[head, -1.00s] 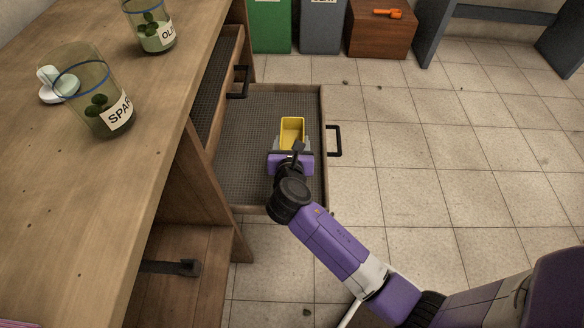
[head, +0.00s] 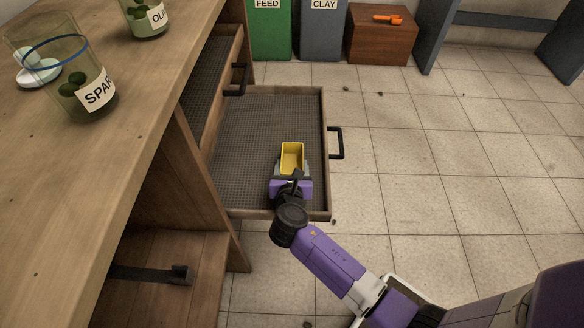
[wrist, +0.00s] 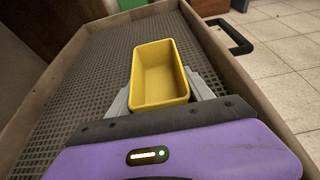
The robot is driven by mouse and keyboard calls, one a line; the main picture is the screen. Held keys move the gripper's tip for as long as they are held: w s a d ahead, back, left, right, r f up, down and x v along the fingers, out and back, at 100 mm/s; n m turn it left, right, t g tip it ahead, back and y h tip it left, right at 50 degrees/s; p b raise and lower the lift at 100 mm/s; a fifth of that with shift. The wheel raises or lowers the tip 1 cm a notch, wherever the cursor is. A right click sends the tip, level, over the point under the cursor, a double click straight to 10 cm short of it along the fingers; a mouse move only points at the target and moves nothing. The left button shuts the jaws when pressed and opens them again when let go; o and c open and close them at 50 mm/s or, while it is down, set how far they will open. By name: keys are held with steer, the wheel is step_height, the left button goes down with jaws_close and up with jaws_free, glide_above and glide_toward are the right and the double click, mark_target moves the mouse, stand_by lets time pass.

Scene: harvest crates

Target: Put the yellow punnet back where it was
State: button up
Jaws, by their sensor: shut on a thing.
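The yellow punnet (head: 292,157) is a small, open, empty box. My gripper (head: 291,172) is shut on it, with grey fingers on either side of its near end. In the wrist view the punnet (wrist: 160,72) sits between the fingers of my gripper (wrist: 165,95), upright, over the dark ribbed mat of the open drawer (head: 326,115). I cannot tell whether its base touches the mat. The gripper's purple body hides the mat nearest to it.
A second open drawer (head: 234,60) stands higher at the left, beside the wooden counter (head: 120,150). Labelled glass jars (head: 88,95) stand on the counter. Green (head: 270,30) and grey (head: 322,30) bins and a brown box (head: 379,43) are behind. The drawer's far part is clear.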

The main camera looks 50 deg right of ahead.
steer(key=shift+f, duration=0.15)
steer(key=o, duration=1.4)
steer(key=shift+c, duration=0.2)
steer(key=shift+r, duration=0.2)
steer(key=p+v, duration=0.3)
steer(key=v, duration=0.9)
steer(key=shift+r+p, duration=0.1)
steer(key=shift+p, duration=0.25)
